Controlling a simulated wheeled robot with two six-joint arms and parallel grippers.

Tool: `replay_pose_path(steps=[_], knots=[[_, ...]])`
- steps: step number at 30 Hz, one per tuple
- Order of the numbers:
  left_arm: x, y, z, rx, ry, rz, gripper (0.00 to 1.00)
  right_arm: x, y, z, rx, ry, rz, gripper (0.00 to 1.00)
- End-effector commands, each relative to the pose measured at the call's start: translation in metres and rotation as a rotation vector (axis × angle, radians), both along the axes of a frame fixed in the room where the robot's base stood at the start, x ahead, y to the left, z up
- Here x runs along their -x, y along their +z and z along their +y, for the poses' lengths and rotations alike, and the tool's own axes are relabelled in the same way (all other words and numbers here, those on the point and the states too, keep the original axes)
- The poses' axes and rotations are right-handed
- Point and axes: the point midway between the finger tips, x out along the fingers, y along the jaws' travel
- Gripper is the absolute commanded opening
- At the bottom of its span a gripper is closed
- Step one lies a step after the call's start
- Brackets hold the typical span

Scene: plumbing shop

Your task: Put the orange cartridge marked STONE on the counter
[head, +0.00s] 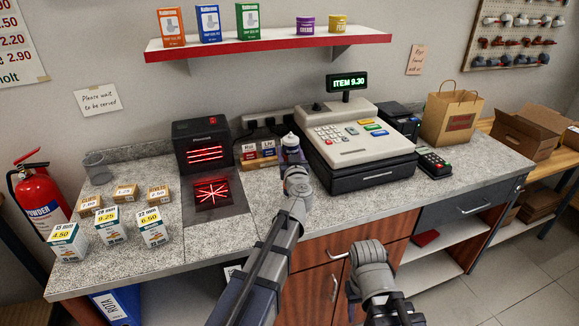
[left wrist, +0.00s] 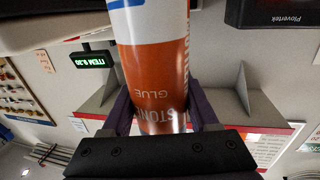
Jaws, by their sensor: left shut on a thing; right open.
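The orange cartridge (left wrist: 155,65), lettered "STON" and "GLUE", shows upside down in the left wrist view, with a white and blue band at one end. My left gripper (left wrist: 158,112) is shut around it with purple fingers on both sides. In the head view my left arm reaches over the counter (head: 205,238), between the scanner and the cash register; its wrist hides most of the gripper and cartridge. Whether the cartridge touches the counter cannot be seen. My right gripper (head: 352,291) is open, low in front of the cabinet doors and mostly hidden by its wrist.
The black scanner (head: 202,146) with red lights stands left of my left wrist; the cash register (head: 355,145) stands right. Small boxes (head: 110,230) fill the counter's left end. A card terminal (head: 433,163) and paper bag (head: 452,117) are at right. A shelf (head: 270,43) hangs above.

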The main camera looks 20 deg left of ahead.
Motion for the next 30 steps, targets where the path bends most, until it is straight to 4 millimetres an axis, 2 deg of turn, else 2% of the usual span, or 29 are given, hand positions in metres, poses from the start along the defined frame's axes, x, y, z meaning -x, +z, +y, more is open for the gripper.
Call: replay_pose_path(steps=[11, 24, 25, 30], knots=[[0.000, -0.037, 0.000, -0.001, 0.000, 0.000, 0.00, 0.000, -0.037, 0.000, 0.000, 0.000, 0.000, 0.50], [0.000, -0.040, 0.000, -0.001, 0.000, 0.000, 0.00, 0.000, -0.041, 0.000, 0.000, 0.000, 0.000, 0.50], [0.000, -0.040, 0.000, 0.000, 0.000, 0.000, 0.61, 0.000, -0.040, 0.000, 0.000, 0.000, 0.000, 0.50], [0.000, -0.039, 0.000, 0.000, 0.000, 0.000, 0.81, 0.000, -0.039, 0.000, 0.000, 0.000, 0.000, 0.50]])
